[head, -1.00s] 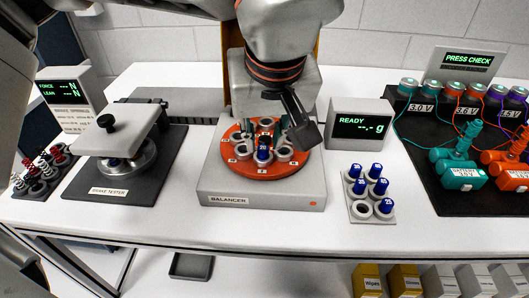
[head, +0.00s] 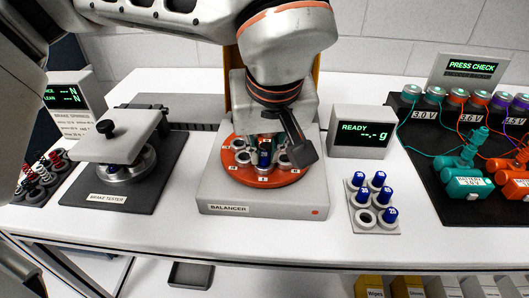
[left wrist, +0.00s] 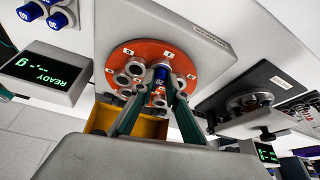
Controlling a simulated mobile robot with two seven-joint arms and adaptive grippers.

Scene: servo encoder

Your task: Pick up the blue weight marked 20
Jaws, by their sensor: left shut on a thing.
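The blue weight (head: 264,159) sits at the front of the orange round plate (head: 290,178) on the balancer (head: 262,204). My left gripper (head: 265,148) reaches down over the plate and is shut on this weight. In the left wrist view the blue weight (left wrist: 161,73) is between the tips of my green fingers (left wrist: 162,84), in one of the plate's ring-shaped holders. Its number cannot be read now. It looks upright and still at the plate. My right gripper is not in view.
A small rack (head: 374,222) holds several blue weights right of the balancer, below the READY display (head: 361,131). The brake tester (head: 122,170) stands left. Teal and orange battery units (head: 466,180) stand on a black mat at right. Bare white table lies along the front.

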